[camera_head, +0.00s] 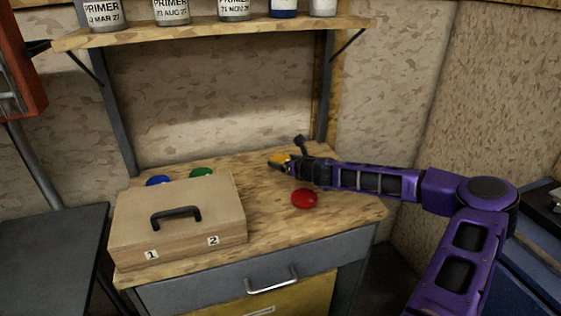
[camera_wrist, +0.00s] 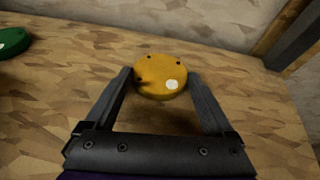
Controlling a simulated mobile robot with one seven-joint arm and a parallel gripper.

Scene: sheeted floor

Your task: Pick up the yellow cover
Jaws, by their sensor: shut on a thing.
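The yellow cover (camera_wrist: 162,78) is a round, flat disc with a white spot and small dark marks. In the wrist view it sits between the two finger ends of my gripper (camera_wrist: 162,92). The fingers are shut on its sides. In the head view the yellow cover (camera_head: 279,159) shows as a small patch at the end of my gripper (camera_head: 277,163), over the back part of the wooden workbench (camera_head: 262,215). My gripper hides part of it there. I cannot tell whether it touches the bench top.
A red disc (camera_head: 304,198) lies on the bench in front of my arm. A green disc (camera_head: 201,173) and a blue disc (camera_head: 159,181) lie behind a wooden case (camera_head: 190,238). A shelf with cans (camera_head: 215,35) hangs above.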

